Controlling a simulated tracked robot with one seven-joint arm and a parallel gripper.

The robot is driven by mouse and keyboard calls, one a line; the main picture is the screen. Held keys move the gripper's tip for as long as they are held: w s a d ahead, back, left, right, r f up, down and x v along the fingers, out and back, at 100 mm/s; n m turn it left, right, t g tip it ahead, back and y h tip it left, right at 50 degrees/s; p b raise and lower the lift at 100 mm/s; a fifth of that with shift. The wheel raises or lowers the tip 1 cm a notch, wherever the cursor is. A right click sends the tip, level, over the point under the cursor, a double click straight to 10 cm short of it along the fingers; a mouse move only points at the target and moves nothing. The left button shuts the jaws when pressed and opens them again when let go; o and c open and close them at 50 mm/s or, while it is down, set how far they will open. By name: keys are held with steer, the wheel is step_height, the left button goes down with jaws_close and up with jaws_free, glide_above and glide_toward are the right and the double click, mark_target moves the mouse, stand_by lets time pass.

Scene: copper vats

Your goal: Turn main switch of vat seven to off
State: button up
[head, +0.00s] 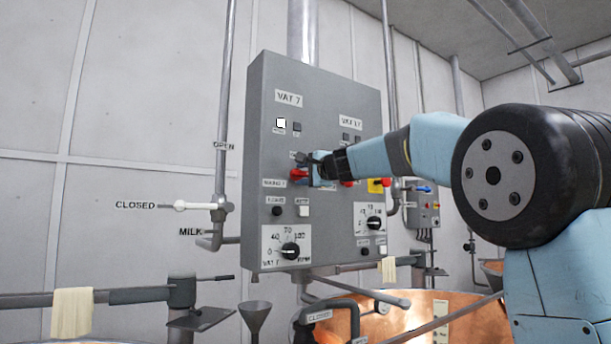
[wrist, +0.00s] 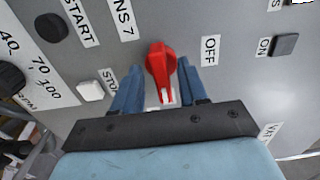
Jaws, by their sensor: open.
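The main switch of vat seven is a red rotary knob (wrist: 160,62) with a white mark at its lower end in the wrist view. A label ending in "NS 7" (wrist: 124,16) is to its left and an OFF label (wrist: 210,50) to its right. In the head view the knob (head: 298,174) shows on the grey panel (head: 335,108), below the VAT 7 label (head: 288,98), partly hidden by my gripper (head: 312,168). My gripper is open, with one blue finger on each side of the knob. I cannot tell whether the fingers touch it.
A white STOP button (wrist: 90,90) is close to the left finger, with a black START button (wrist: 50,27) further off. Another red switch (head: 348,183) is to the right on the panel. Pipes and copper vats (head: 375,318) lie below the panel.

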stand_by(0.3)
jaws_close()
stand_by(0.3)
